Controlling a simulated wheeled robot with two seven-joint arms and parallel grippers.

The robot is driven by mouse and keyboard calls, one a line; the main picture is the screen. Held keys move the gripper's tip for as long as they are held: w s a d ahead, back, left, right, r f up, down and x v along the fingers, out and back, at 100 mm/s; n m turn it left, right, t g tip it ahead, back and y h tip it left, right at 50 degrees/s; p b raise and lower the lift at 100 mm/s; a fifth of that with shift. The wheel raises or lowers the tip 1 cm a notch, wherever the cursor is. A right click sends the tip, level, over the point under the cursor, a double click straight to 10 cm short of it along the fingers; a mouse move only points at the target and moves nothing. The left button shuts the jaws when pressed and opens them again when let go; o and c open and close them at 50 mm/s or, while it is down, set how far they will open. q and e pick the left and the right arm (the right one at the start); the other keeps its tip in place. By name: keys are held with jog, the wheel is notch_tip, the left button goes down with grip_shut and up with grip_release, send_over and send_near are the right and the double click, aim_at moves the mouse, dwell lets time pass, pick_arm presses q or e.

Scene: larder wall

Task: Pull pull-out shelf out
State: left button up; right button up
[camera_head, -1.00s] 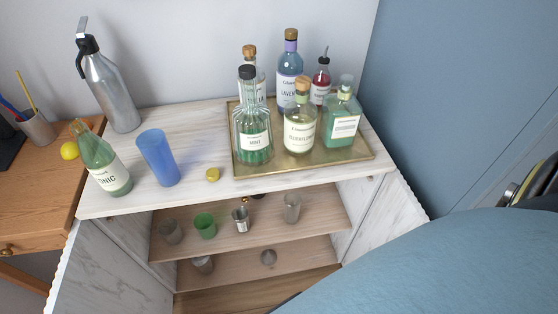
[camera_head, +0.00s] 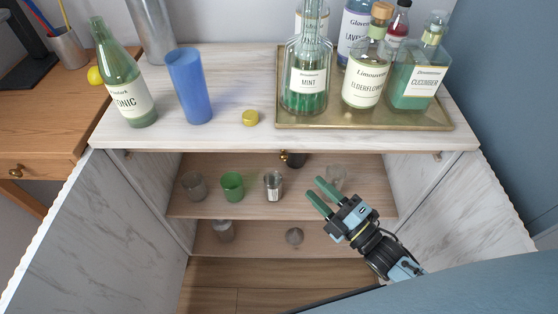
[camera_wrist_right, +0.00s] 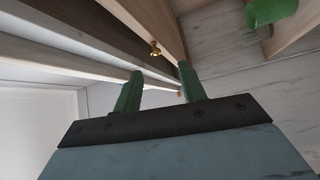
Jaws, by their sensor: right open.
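The pull-out shelf seems to be the thin wooden board under the marble top; in the head view the overhang hides most of it. A small brass knob (camera_head: 284,157) shows just below the top's front edge. In the right wrist view the brass knob (camera_wrist_right: 155,48) sticks out from a wooden board edge (camera_wrist_right: 150,22). My right gripper (camera_head: 314,189) is open and empty in front of the cabinet, right of the knob in the head view. In the right wrist view the knob appears beyond and between its fingertips (camera_wrist_right: 160,72), apart from them. My left gripper is out of view.
The cabinet's left door (camera_head: 85,225) and right door (camera_head: 465,210) stand open. A green glass (camera_head: 232,187), a metal cup (camera_head: 273,186) and other glasses stand on the inner shelf. Above are a blue tumbler (camera_head: 189,85), a tonic bottle (camera_head: 120,80) and a bottle tray (camera_head: 300,121).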

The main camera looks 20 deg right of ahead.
aim_at(284, 159)
jog(key=b+x, duration=0.1)
jog(key=x, duration=0.7)
jog(key=r+b+x, duration=0.1)
jog(key=x, duration=0.3)
jog(key=shift+s+a+b, duration=0.15)
jog(key=shift+s+b, duration=0.05)
jog(key=shift+b, duration=0.1)
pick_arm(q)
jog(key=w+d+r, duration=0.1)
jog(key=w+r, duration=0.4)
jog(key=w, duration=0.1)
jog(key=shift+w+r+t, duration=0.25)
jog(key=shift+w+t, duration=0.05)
pick_arm(e)
jog(key=shift+x, duration=0.85)
jog(key=shift+r, duration=0.1)
jog(key=shift+c, duration=0.4)
jog(key=shift+r, duration=0.15)
grip_shut()
